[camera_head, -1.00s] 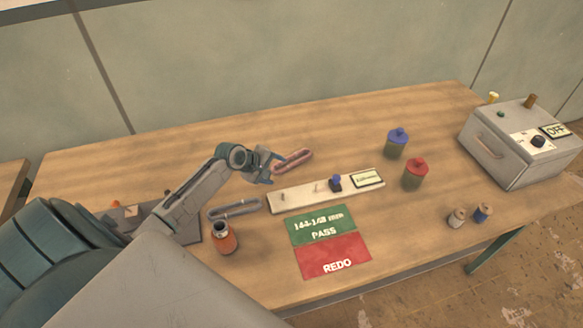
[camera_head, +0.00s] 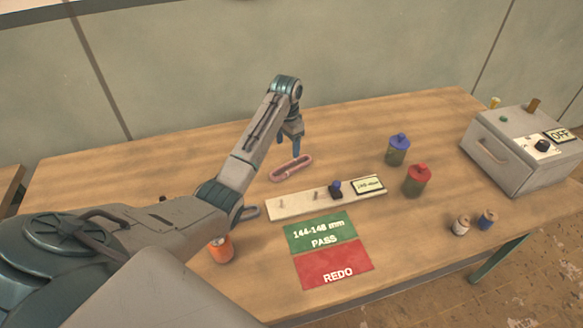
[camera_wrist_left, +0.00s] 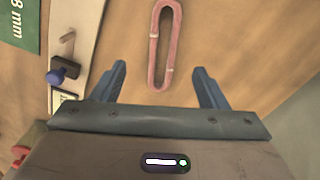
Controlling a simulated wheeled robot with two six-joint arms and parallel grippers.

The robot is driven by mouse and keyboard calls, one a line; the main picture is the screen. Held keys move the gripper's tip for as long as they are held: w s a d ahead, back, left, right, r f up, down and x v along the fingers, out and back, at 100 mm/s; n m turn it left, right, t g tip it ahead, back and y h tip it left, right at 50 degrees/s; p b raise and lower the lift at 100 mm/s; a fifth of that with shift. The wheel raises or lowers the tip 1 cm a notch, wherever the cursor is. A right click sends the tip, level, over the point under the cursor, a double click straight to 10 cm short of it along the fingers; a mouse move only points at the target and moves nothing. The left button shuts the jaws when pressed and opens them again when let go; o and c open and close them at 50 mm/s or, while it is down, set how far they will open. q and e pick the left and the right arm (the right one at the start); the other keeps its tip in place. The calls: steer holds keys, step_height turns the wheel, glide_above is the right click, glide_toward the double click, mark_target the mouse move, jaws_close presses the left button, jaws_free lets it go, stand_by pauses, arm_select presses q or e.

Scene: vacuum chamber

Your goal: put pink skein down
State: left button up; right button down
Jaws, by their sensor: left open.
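The pink skein (camera_head: 291,167) is a long narrow loop lying flat on the table, behind the pale measuring board (camera_head: 300,203). In the left wrist view the pink skein (camera_wrist_left: 161,45) lies ahead of the fingertips, apart from both. My left gripper (camera_head: 296,148) points down above the skein's far right part. In the left wrist view my left gripper (camera_wrist_left: 160,72) is open and empty. My right gripper is not in view.
A grey loop (camera_head: 249,213) and an orange jar (camera_head: 221,249) are partly hidden by my left arm. The green PASS and red REDO mat (camera_head: 335,270) lies in front. Blue-lidded (camera_head: 398,149) and red-lidded (camera_head: 418,180) jars, two small spools and a grey box (camera_head: 520,150) stand right.

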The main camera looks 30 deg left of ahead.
mark_target(287, 165)
arm_select(q)
step_height(287, 165, down, 5)
steer(key=shift+a+r+p, duration=0.1)
steer(key=shift+r+p, duration=0.1)
steer(key=shift+p, duration=0.45)
steer(key=shift+f, duration=0.3)
steer(key=shift+f+p, duration=0.45)
steer(key=shift+f, duration=0.1)
steer(key=f, duration=0.1)
steer(key=f+p, duration=0.1)
steer(key=f, duration=0.1)
steer(key=shift+w+a+f, duration=0.1)
steer(key=shift+a+f, duration=0.05)
steer(key=shift+a, duration=0.05)
steer(key=shift+f, duration=0.5)
steer(key=c, duration=1.1)
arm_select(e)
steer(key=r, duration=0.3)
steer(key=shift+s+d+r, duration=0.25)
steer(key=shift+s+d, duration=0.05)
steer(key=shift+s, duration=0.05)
